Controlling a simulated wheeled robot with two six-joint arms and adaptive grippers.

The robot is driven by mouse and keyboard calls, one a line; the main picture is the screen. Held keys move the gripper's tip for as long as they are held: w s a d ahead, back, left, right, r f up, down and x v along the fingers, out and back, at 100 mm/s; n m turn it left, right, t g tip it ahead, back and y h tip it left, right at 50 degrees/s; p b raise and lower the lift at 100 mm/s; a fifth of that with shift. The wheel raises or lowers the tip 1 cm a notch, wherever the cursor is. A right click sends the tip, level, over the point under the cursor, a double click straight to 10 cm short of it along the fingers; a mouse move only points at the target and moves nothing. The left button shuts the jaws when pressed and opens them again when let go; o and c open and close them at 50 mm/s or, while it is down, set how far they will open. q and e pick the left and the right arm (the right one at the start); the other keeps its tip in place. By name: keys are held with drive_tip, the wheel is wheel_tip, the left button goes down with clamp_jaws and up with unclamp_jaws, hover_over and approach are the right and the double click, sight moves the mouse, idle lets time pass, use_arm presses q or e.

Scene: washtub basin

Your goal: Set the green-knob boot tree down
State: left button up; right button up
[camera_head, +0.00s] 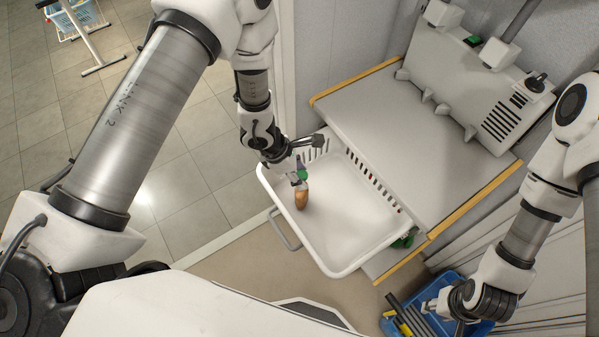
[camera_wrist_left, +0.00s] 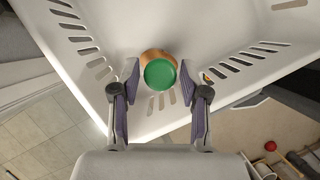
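The boot tree is a brown wooden form (camera_head: 301,197) with a green knob (camera_head: 302,174) on top. It stands roughly upright inside the white basin (camera_head: 345,222), near the basin's left end. My left gripper (camera_head: 305,160) is above it, reaching into the basin. In the left wrist view the green knob (camera_wrist_left: 160,74) lies between the two finger pads, with a narrow gap on each side, so the fingers look open around it. The wood shows just behind the knob. My right gripper (camera_head: 455,304) is at the lower right by a blue crate; its fingers are not clear.
The slotted basin walls rise close around my left gripper. A grey worktop (camera_head: 410,135) with wooden edging and a grey machine (camera_head: 480,75) stand behind. The blue crate (camera_head: 478,328) holds dark bars. Most of the basin floor is clear.

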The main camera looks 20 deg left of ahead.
use_arm(q)
drive_tip(key=shift+a, duration=0.1)
drive_tip(key=v, duration=1.2)
drive_tip(key=s+a+f+m+g+y, duration=0.2)
drive_tip(key=s+a+f+m+y, duration=0.1)
drive_tip(key=s+a+f+m, duration=0.35)
drive_tip(key=s+a+f+m+g+y, duration=0.25)
drive_tip(key=s+f+m, duration=0.35)
drive_tip(key=s, duration=0.4)
drive_tip(key=s+d+f+m+t, duration=0.1)
drive_tip(key=m, duration=0.2)
drive_tip(key=d+f+m, duration=0.1)
drive_tip(key=m, duration=0.2)
drive_tip(key=s+m+t+h, duration=0.1)
drive_tip(key=m, duration=0.2)
drive_tip(key=shift+s+d+f+m+t, duration=0.25)
drive_tip(key=shift+s+d+f+t, duration=0.1)
drive_tip(key=shift+d+f, duration=0.05)
